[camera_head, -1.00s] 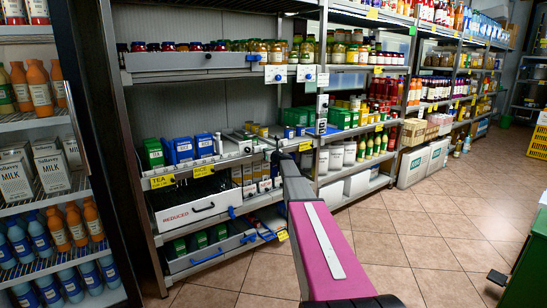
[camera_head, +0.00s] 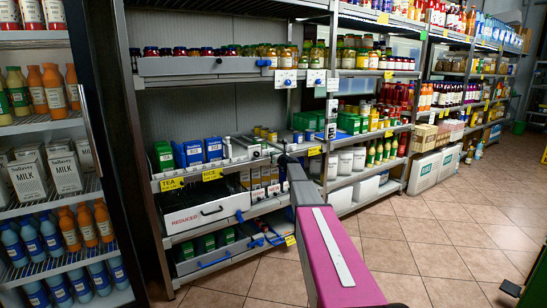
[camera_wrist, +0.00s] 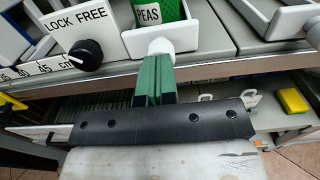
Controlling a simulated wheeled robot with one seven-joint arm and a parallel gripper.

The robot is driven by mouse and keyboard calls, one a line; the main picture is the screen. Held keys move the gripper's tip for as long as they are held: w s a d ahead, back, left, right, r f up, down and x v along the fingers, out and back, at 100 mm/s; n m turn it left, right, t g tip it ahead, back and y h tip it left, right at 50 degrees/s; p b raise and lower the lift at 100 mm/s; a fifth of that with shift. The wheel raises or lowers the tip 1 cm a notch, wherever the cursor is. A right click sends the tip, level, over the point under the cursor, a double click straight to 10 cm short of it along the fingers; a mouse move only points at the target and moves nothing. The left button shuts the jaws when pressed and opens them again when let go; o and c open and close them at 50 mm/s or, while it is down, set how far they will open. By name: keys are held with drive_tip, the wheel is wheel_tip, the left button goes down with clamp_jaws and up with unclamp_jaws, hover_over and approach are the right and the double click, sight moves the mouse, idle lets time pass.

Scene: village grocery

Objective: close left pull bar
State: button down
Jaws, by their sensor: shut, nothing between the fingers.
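I cannot tell which bar is the left pull bar. My gripper's green fingers (camera_wrist: 154,62) are together and empty in the wrist view.
A fridge with milk cartons (camera_head: 64,172) and bottles stands at the left. Metal shelf posts (camera_head: 143,150) frame the bay. A yellow block (camera_wrist: 292,101) lies at the right in the wrist view.

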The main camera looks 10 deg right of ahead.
drive_tip(key=v, duration=1.4)
drive_tip(key=s+a+f+n+g, duration=0.5)
drive_tip(key=s+a+f+n, duration=0.4)
drive_tip(key=s, duration=0.3)
drive_tip(key=s+a+f+n+g, duration=0.5)
drive_tip(key=s+a+f+n, duration=0.2)
drive_tip(key=s+a+n, duration=0.45)
drive_tip(key=s+d+f+n+g+h, duration=0.1)
drive_tip(key=s+f+n+g+h, duration=0.1)
drive_tip(key=s, duration=0.6)
drive_tip(key=s+f+n+g+h, duration=0.2)
drive_tip(key=s+n, duration=0.3)
drive_tip(key=s, duration=0.3)
drive_tip(key=s+d+f+n+g+h, duration=0.1)
drive_tip(key=s+f+n+g+h, duration=0.1)
drive_tip(key=s, duration=0.6)
drive_tip(key=shift+s+d+f+n+g, duration=0.4)
drive_tip(key=shift+n+g, duration=0.1)
drive_tip(key=shift+n, duration=0.75)
